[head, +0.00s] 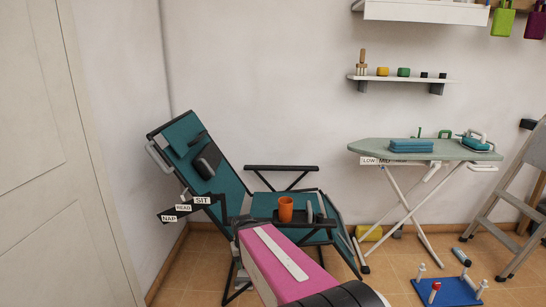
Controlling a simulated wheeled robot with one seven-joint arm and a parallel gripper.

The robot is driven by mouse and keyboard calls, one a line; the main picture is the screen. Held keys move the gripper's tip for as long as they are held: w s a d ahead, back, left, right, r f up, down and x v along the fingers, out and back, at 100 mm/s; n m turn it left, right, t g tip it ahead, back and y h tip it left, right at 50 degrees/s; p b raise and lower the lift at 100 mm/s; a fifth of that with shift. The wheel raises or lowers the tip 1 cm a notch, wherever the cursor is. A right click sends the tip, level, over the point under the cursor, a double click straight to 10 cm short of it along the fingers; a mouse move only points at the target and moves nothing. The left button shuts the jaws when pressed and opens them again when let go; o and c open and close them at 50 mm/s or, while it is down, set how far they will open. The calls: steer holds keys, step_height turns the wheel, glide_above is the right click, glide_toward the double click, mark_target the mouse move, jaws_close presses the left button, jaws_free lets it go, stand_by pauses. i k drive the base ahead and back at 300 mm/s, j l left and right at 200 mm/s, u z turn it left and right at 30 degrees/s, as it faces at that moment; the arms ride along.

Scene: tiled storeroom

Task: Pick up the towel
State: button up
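A folded blue cloth, which looks like the towel (411,146), lies flat on the left part of the ironing board (375,149). It is neatly stacked in layers, and nothing touches it from above. A pink and black part of my own arm reaches up from the bottom middle of the head view, well to the left of and below the towel.
A teal reclining chair (228,184) with an orange cup (286,209) on its side tray stands left of the board. An iron (475,140) sits at the board's right end. A stepladder (510,190) stands at right. A blue pegged board (447,292) lies on the floor.

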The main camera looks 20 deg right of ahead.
mark_target(398, 146)
steer(key=z, duration=1.85)
steer(key=u, duration=0.7)
steer(key=l+u, duration=1.2)
steer(key=u, duration=0.15)
steer(key=k+l+u, duration=0.2)
steer(key=u, duration=0.25)
steer(key=l, duration=0.15)
